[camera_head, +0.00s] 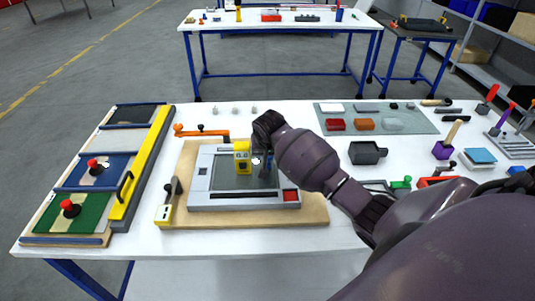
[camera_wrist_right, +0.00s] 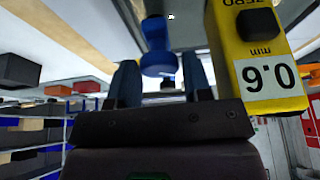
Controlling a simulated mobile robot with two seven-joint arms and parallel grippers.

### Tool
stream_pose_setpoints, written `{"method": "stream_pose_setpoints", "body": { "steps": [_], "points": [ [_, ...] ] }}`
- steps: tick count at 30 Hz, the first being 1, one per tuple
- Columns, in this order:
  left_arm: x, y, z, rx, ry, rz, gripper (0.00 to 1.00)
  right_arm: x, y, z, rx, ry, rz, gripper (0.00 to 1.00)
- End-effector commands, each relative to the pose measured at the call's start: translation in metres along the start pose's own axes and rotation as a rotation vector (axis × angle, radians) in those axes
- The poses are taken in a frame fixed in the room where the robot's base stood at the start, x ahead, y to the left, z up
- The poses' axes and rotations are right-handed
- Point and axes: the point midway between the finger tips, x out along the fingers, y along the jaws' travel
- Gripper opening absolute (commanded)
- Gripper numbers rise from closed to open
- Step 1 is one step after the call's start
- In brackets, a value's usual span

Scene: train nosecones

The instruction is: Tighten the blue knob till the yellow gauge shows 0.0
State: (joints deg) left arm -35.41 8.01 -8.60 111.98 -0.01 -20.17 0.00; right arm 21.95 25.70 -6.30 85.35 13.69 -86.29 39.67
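The yellow gauge (camera_head: 242,158) stands upright on the grey fixture. In the right wrist view the gauge (camera_wrist_right: 262,60) is close on the right, upside down, and seems to read 0.6. The blue knob (camera_wrist_right: 157,48) is in front of my right gripper (camera_wrist_right: 160,80). Its two dark fingers stand one on each side of the knob's near end, with a narrow gap visible, so it looks open. In the head view my right gripper (camera_head: 262,160) points down beside the gauge and mostly hides the knob. My left gripper is not in view.
The grey fixture (camera_head: 215,200) sits on a wooden board (camera_head: 318,210) on the white table. Panels with red knobs (camera_head: 70,208) stand farther left. A green mat (camera_head: 345,112) with blocks and several tools fill the right side.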

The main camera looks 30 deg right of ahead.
Motion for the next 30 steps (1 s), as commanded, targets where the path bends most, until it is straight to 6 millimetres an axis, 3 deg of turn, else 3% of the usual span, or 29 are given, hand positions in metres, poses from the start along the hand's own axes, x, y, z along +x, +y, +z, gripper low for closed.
{"method": "stream_pose_setpoints", "body": {
  "steps": [1, 3, 16, 30],
  "points": [
    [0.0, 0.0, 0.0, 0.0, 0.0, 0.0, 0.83, 0.0, 0.0, 0.0, 0.0, 0.001, 0.0, 0.53],
    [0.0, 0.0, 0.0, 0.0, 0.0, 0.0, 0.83, 0.0, 0.0, 0.0, 0.0, 0.0, 0.0, 0.64],
    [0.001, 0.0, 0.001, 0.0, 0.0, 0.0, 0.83, -0.008, 0.0, 0.0, -0.001, 0.001, -0.001, 0.64],
    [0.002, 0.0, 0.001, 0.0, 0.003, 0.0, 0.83, -0.086, 0.0, 0.0, -0.001, 0.003, -0.001, 0.64]
  ]
}}
